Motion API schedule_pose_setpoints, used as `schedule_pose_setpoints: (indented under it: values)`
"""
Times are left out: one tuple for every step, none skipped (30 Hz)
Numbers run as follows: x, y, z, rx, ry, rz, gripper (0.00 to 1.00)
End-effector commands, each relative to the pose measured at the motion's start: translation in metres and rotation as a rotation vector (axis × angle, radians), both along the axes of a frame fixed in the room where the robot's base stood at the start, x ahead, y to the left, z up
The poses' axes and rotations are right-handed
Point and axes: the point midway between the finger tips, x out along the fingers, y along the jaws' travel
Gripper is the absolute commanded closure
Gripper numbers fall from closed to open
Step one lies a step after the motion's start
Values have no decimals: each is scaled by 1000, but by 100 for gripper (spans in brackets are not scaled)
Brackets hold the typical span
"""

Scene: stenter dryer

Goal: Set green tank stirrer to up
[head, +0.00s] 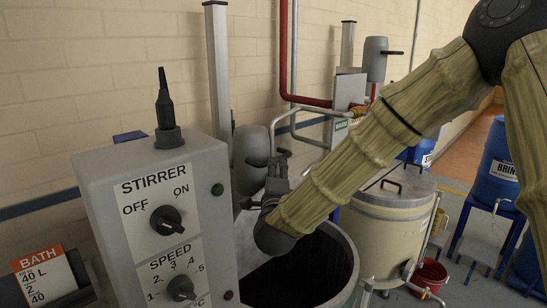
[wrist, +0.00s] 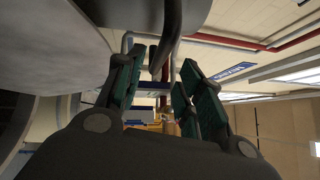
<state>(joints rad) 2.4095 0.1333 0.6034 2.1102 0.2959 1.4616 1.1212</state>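A grey stirrer head (head: 250,150) is at the near open tank (head: 345,245), beside a pale upright post (head: 218,70). A short dark handle sticks out of the head on the right. I cannot read a colour name on this tank. My gripper (head: 279,160) points up just right of the handle, above the tank. In the wrist view my gripper (wrist: 163,75) is open, its green-padded fingers apart. A dark rod (wrist: 168,40) shows in the gap between them; I cannot tell whether they touch it. The grey body (wrist: 50,45) fills the upper left.
A grey control box (head: 155,210) with STIRRER and SPEED knobs and a black lever on top stands close at left. A second stirrer head (head: 376,60), a lidded tank (head: 395,215), blue barrels (head: 500,165) and a red bucket (head: 430,275) are behind. A red pipe (head: 310,101) runs along the wall.

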Motion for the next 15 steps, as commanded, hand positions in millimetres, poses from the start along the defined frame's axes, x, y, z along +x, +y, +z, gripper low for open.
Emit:
schedule_pose_setpoints:
  values:
    - [9, 0, 5, 0, -1, -1, 63]
    - [14, 0, 6, 0, -1, 0, 63]
    - [21, 0, 7, 0, -1, 0, 63]
    - [25, 0, 7, 0, 0, 0, 63]
    - [30, 0, 8, 0, -1, 0, 63]
    - [36, 0, 8, -1, 0, 0, 63]
    - [40, 0, 8, -1, 1, 0, 63]
    - [45, 0, 9, -1, 0, 0, 63]
    - [49, 0, 10, -1, 0, 0, 63]
    - [53, 0, 10, -1, 0, 0, 63]
    - [56, 0, 10, -1, 0, -1, 63]
    - [60, 0, 10, -1, 1, -1, 63]
    - [62, 0, 10, -1, 2, 0, 63]
    - [64, 0, 10, -1, 2, 0, 63]
    - [67, 0, 10, -1, 1, 0, 63]
